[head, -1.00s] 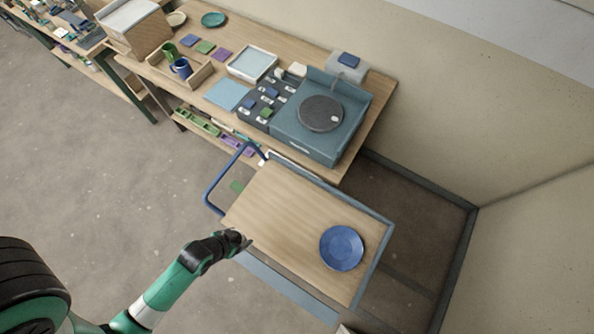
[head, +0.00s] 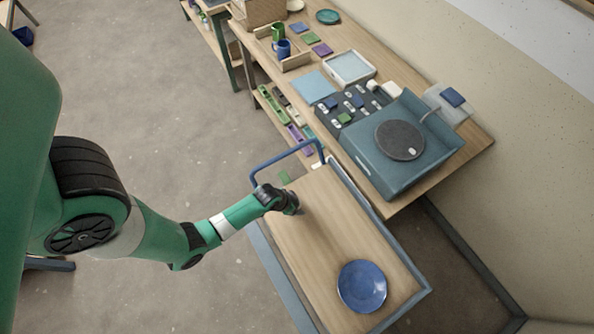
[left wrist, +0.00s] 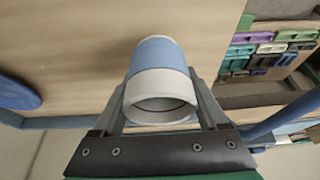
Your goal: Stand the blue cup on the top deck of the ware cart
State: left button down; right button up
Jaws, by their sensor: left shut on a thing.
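My left gripper (left wrist: 165,92) is shut on the blue cup (left wrist: 161,58), a pale cup with a wide blue band; its open rim faces the left wrist camera. In the head view my left gripper (head: 292,204) is over the handle end of the ware cart's wooden top deck (head: 335,225), and the cup is mostly hidden by it. The deck also fills much of the left wrist view (left wrist: 75,45). I cannot tell whether the cup touches the deck. My right gripper is not in view.
A blue plate (head: 362,286) lies on the deck's far end from the handle (head: 283,160). The deck between plate and gripper is clear. The workbench beside the cart holds a teal wheel unit (head: 390,160) and a wooden tray (head: 297,62) with green and blue vessels.

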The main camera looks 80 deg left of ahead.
aim_at(297, 205)
pick_arm(q)
jog(key=b+x, duration=0.2)
jog(key=x, duration=0.1)
jog(key=shift+s+f, duration=0.15)
jog(key=shift+f, duration=0.45)
jog(key=shift+r, duration=0.1)
jog(key=shift+f, duration=0.2)
grip_release()
jog(key=shift+r, duration=0.15)
